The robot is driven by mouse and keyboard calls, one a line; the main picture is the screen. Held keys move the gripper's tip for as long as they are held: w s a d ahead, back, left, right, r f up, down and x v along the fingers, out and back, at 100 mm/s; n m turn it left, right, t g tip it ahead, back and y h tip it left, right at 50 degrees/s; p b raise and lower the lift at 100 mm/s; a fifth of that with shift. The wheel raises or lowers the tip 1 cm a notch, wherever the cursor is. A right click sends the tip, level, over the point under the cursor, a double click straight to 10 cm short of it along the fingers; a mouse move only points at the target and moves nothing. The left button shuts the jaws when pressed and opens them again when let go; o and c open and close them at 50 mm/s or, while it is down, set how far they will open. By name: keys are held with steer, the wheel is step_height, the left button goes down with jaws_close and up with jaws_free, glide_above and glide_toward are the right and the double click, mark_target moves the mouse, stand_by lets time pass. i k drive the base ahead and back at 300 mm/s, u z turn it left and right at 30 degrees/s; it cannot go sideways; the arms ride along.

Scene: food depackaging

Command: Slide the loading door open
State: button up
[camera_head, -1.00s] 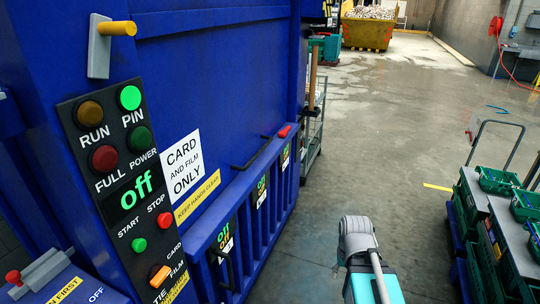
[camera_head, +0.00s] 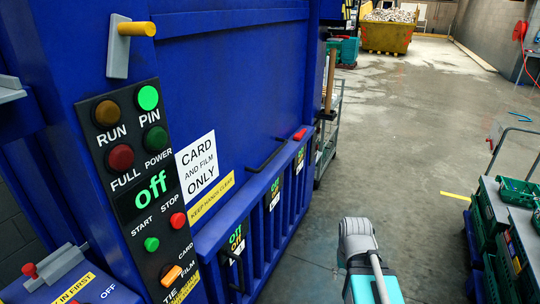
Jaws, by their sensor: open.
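A large blue machine fills the left. Its flat upper panel (camera_head: 235,90), which looks like the loading door, stands shut above a barred blue lower front (camera_head: 262,218). A black bar handle (camera_head: 266,156) sits near the panel's lower edge, and a red grip (camera_head: 300,134) is further along. A second black handle (camera_head: 236,272) is on the lower front. A sign on the panel (camera_head: 197,166) reads card and film only. My grey and teal arm shows at the bottom centre, apart from the machine. My gripper's fingers are not in view.
The control panel (camera_head: 137,200) has a lit green PIN lamp and several buttons. A yellow-ended lever (camera_head: 136,29) sticks out above it. A wheeled rack (camera_head: 328,135) stands beyond the machine. Green crates (camera_head: 517,192) on a trolley are at right. The floor between is clear.

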mark_target(232, 73)
steer(key=i, duration=0.85)
steer(key=z, duration=0.05)
